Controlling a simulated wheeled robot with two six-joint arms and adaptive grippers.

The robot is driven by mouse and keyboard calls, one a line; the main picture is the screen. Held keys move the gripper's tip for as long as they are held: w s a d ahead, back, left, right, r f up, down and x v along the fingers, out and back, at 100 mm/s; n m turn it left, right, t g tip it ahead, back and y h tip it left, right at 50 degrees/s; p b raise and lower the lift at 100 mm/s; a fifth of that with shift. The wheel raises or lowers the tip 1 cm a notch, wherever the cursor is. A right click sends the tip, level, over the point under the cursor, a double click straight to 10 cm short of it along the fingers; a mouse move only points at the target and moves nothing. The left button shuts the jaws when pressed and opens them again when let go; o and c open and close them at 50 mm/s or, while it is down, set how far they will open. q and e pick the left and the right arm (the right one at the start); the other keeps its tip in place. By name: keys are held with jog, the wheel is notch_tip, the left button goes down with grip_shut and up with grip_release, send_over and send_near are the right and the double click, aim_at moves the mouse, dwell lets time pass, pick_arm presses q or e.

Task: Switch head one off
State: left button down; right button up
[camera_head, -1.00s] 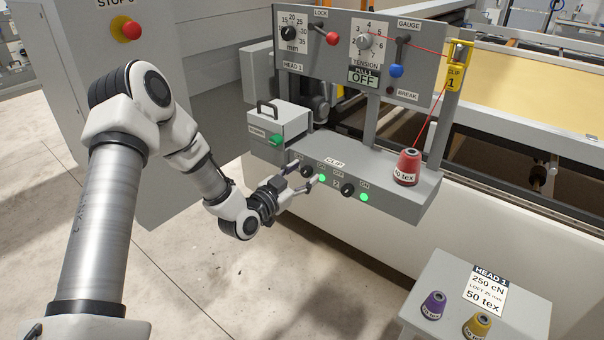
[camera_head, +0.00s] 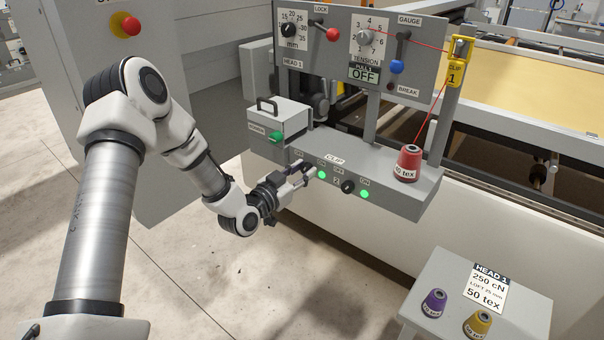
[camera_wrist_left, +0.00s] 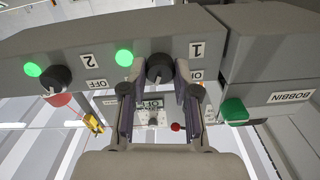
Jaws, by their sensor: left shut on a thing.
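The head-one knob (camera_wrist_left: 160,68) is a black rotary switch on the front of the grey clip box (camera_head: 395,187), beside the label 1. My left gripper (camera_head: 308,172) is shut on this knob, with one finger on each side; it also shows in the left wrist view (camera_wrist_left: 160,85). The fingers partly hide the knob in the head view. The lamp of head one (camera_head: 321,175) beside it glows green. The black head-two knob (camera_head: 348,187) is free, and its lamp (camera_head: 364,194) is green too. My right gripper is not in view.
A grey bobbin box (camera_head: 278,125) with a green knob (camera_head: 275,138) is left of the switches. A red thread cone (camera_head: 407,163) stands on the clip box. Above is a panel (camera_head: 340,50) with levers and dials. A stand (camera_head: 450,315) with two cones is lower right.

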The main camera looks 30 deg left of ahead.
pick_arm(q)
jog(key=n+b, duration=0.3)
jog(key=n, duration=0.3)
jog(key=shift+a+f+b, duration=0.1)
jog(key=shift+b, duration=0.2)
jog(key=n+b, duration=0.2)
jog(key=n, duration=0.2)
jog(key=shift+n+b, duration=0.3)
jog(key=shift+b, duration=0.05)
jog(key=c, duration=0.9)
grip_release()
jog(key=shift+a, duration=0.1)
jog(key=shift+o, duration=0.2)
jog(key=shift+s, duration=0.1)
